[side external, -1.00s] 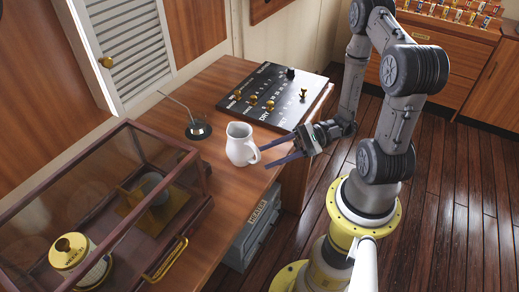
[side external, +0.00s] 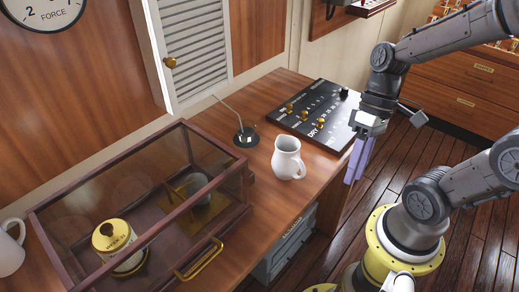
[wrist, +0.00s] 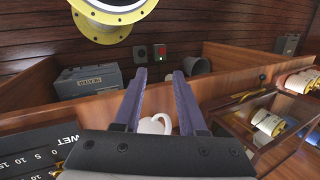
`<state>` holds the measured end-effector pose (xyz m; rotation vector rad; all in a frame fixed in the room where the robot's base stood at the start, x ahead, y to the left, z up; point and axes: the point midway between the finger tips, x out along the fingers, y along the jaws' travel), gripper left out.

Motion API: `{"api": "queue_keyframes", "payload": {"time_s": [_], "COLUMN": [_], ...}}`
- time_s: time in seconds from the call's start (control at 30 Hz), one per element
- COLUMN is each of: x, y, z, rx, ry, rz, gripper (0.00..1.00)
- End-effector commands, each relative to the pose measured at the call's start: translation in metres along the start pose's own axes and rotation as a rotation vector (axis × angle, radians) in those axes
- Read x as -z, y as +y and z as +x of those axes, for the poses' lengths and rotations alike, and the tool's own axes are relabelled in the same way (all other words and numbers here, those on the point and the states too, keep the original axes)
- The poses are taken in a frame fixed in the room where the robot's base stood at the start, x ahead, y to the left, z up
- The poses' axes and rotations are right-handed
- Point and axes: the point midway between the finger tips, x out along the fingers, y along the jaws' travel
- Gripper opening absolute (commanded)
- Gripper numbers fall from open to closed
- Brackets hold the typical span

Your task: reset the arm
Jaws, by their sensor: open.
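My gripper (side external: 357,160) hangs with its fingers pointing down, to the right of the wooden desk (side external: 262,185) and above the floor in the side view. In the wrist view, my gripper (wrist: 160,85) has its two purple fingers apart with nothing held between them. A white jug (side external: 288,158) stands upright on the desk near its front edge, left of my gripper and apart from it. The jug (wrist: 154,125) also shows partly in the wrist view, beyond the gripper body, which hides some of it.
A glass-sided case (side external: 150,205) with a yellow-and-white canister (side external: 116,243) and a grey cup inside stands on the desk. A black sliding panel (side external: 315,112) lies at the back, beside a small black-based stand (side external: 246,137). A second white jug (side external: 10,248) is at far left.

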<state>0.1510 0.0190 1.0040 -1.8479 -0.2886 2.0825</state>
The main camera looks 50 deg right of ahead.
Motion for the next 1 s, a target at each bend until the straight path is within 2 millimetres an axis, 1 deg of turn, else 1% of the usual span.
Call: {"api": "queue_keyframes", "payload": {"time_s": [0.03, 0.1, 0.2, 0.33, 0.47, 1.0], "x": [-0.001, 0.001, 0.002, 0.002, 0.002, 0.002], "y": [-0.003, -0.004, -0.008, -0.014, -0.016, -0.016], "z": [-0.015, -0.034, -0.059, -0.081, -0.089, -0.089], "rx": [-0.108, -0.217, -0.308, -0.350, -0.358, -0.358], "ry": [0.095, 0.225, 0.399, 0.552, 0.605, 0.603], "rz": [-0.058, -0.103, -0.153, -0.187, -0.195, -0.192], "gripper": [0.41, 0.41, 0.41, 0.41, 0.41, 0.41]}}
